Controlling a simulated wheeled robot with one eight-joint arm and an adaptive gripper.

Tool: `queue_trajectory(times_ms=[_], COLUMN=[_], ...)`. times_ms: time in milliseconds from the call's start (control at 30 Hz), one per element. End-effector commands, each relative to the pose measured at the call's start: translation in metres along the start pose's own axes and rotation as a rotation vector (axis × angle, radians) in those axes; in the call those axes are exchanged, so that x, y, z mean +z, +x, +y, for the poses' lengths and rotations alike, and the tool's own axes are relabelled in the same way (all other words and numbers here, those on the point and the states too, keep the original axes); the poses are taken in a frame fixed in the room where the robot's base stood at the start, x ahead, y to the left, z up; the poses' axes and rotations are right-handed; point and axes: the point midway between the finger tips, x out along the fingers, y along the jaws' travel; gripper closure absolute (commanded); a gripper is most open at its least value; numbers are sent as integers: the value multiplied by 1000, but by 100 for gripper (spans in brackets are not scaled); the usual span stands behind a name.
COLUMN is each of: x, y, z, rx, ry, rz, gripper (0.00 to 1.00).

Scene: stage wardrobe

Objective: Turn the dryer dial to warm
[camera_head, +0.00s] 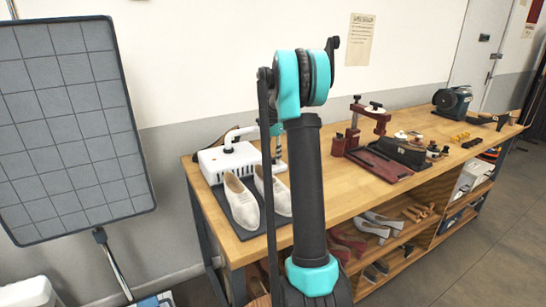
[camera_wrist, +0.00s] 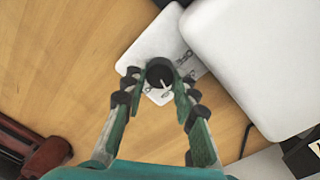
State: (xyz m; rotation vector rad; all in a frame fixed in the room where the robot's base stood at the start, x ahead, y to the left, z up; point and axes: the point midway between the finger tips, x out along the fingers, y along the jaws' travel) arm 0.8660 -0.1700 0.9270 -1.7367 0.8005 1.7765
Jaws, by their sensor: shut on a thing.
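The white dryer (camera_head: 228,160) stands at the left end of the wooden workbench, beyond a pair of pale shoes. In the wrist view its large white housing (camera_wrist: 255,55) fills the upper right. A smaller white panel (camera_wrist: 148,47) juts out from it and carries a round black dial (camera_wrist: 160,72) with a pale pointer line. My gripper (camera_wrist: 157,84) is shut on the dial, with one green finger on each side. In the head view my arm hides the dial and most of my gripper.
Pale shoes (camera_head: 243,202) stand on a dark mat close to the dryer. A dark red press (camera_head: 375,130) and several small items stand farther right on the workbench (camera_head: 343,205). A grey gridded panel (camera_head: 70,125) stands at the left.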

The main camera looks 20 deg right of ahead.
Motion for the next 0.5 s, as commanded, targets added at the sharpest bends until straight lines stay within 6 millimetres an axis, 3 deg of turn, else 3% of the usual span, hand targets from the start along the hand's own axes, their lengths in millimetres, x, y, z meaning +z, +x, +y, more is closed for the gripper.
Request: queue_trajectory(times_ms=[500], x=[-1], y=[0], z=[0], rx=[-1], ry=[149], rz=[-6], gripper=[100])
